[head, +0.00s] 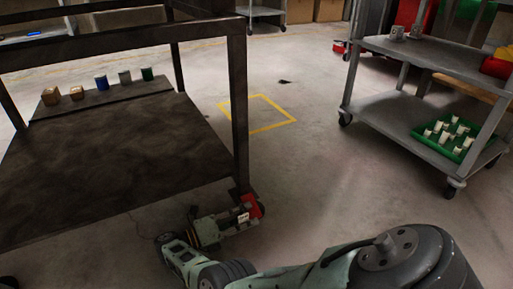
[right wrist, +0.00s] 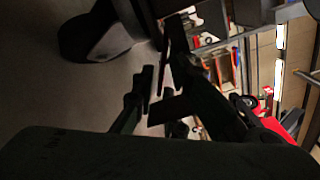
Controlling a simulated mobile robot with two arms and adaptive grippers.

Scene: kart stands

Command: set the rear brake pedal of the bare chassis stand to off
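A dark metal stand (head: 110,150) fills the left of the head view, with a post running down to the floor. A small red part (head: 251,206) shows at the foot of this post; I cannot tell whether it is a brake pedal or how it is set. No kart chassis is visible on the stand. My right arm reaches in from the lower right, with its end low beside that foot. In the right wrist view the dark fingers of my right gripper (right wrist: 167,80) show; their opening is unclear in the shadow. My left gripper is out of view.
A grey wheeled cart (head: 420,58) stands at the right with a green tray (head: 445,137) of several white pieces. Wooden blocks and small coloured cups line the dark stand's shelf. The floor between, with a yellow marked square (head: 258,113), is clear.

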